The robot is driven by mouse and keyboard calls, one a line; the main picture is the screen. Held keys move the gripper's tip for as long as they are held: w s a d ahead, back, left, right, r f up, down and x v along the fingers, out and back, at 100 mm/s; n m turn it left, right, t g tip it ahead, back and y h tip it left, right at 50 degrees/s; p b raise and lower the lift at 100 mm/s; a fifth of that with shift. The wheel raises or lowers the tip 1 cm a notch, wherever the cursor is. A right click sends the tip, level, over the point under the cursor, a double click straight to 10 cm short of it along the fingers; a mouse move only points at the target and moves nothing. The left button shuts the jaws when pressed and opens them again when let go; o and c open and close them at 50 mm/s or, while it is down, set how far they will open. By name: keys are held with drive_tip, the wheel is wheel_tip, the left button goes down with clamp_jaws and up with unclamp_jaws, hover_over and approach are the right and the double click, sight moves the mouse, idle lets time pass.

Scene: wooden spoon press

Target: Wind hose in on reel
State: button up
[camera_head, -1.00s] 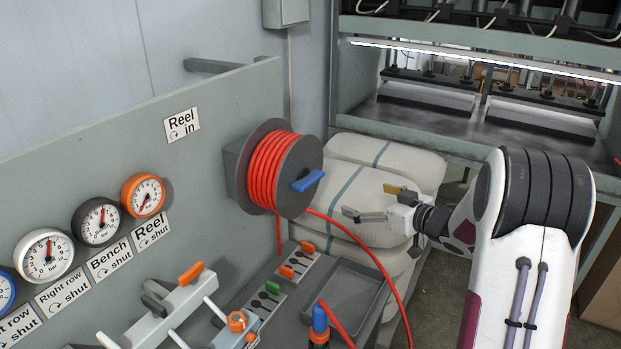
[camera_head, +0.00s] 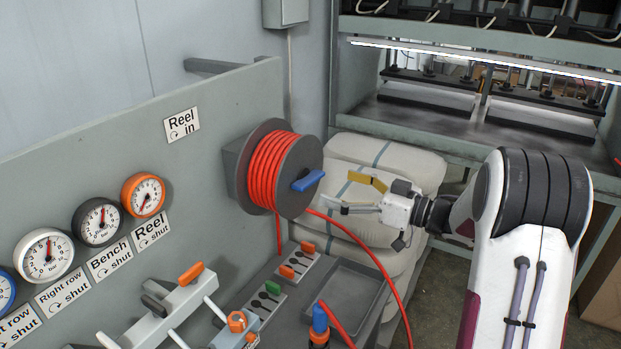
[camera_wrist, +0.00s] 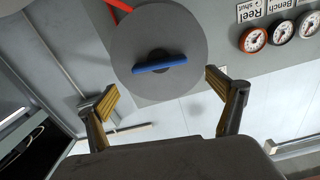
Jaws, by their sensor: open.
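The reel (camera_head: 300,165), a dark grey drum wound with red hose (camera_head: 265,168), is mounted on the grey panel. A blue handle (camera_head: 308,180) sits across the middle of its outer face. From the reel the hose runs down over the bench edge and a loop lies toward the front. My gripper (camera_head: 352,194) is open and empty, to the right of the reel and apart from it, pointing at its face. In the wrist view the blue handle (camera_wrist: 160,63) lies beyond and between my spread fingertips (camera_wrist: 164,88).
A "Reel in" sign with a turning arrow (camera_head: 182,124) is on the panel. Gauges (camera_head: 143,196), valve levers (camera_head: 191,273) and a grey tray (camera_head: 344,295) lie at the left and below. Pale sacks (camera_head: 375,160) are stacked behind my gripper. A press (camera_head: 430,118) stands at the back.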

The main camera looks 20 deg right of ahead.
sight(315, 180)
drive_tip(key=shift+x, duration=3.9)
drive_tip(key=c, duration=1.6)
